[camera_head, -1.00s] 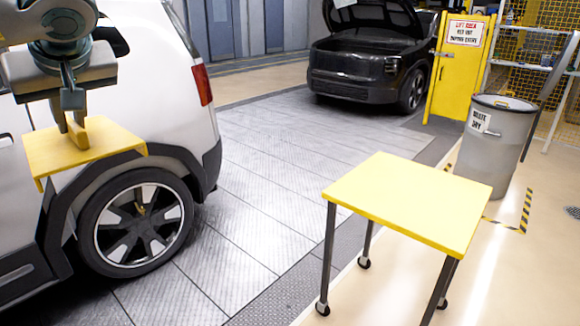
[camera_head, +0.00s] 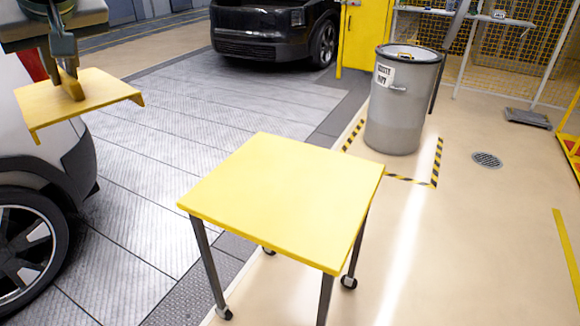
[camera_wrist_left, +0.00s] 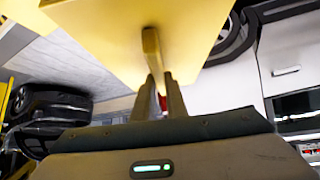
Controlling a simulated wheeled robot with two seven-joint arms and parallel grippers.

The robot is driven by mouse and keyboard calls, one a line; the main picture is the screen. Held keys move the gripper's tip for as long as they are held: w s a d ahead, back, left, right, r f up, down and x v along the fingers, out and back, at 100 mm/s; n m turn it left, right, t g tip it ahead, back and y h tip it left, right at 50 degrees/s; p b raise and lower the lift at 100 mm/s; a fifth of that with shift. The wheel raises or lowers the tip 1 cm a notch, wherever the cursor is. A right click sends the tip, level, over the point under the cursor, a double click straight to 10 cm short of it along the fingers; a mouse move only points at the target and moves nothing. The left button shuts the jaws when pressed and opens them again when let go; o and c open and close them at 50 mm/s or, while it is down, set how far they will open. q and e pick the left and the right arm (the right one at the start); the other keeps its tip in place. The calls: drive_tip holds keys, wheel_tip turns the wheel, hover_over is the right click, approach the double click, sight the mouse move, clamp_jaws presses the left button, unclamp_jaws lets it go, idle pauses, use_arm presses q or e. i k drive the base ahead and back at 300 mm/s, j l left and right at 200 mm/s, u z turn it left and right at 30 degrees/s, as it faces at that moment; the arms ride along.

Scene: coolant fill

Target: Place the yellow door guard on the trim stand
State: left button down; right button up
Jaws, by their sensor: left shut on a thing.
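The yellow door guard (camera_head: 95,97) is a flat panel with turned-down edges and an upright grip on top, at the upper left of the head view. My left gripper (camera_head: 70,85) is shut on that grip and holds the guard in the air, roughly level. The left wrist view shows the guard (camera_wrist_left: 100,38) beyond the two fingers (camera_wrist_left: 161,88). The trim stand (camera_head: 285,195) has a yellow top and dark legs on casters. Its top is bare. The guard is to the left of the stand and apart from it. My right gripper is not in view.
A white car (camera_head: 40,160) stands at the left edge, close below the guard. A grey waste bin (camera_head: 405,105) stands behind the stand on the right, within striped floor tape. A black car (camera_head: 270,35) is at the back. The floor right of the stand is clear.

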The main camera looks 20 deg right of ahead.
sight(285, 187)
drive_tip(key=i+l+z, duration=0.2)
drive_tip(key=i+l, duration=0.15)
drive_tip(key=l, duration=0.2)
drive_tip(key=i+l+z, duration=0.2)
drive_tip(key=i+l, duration=0.2)
drive_tip(key=l, duration=0.1)
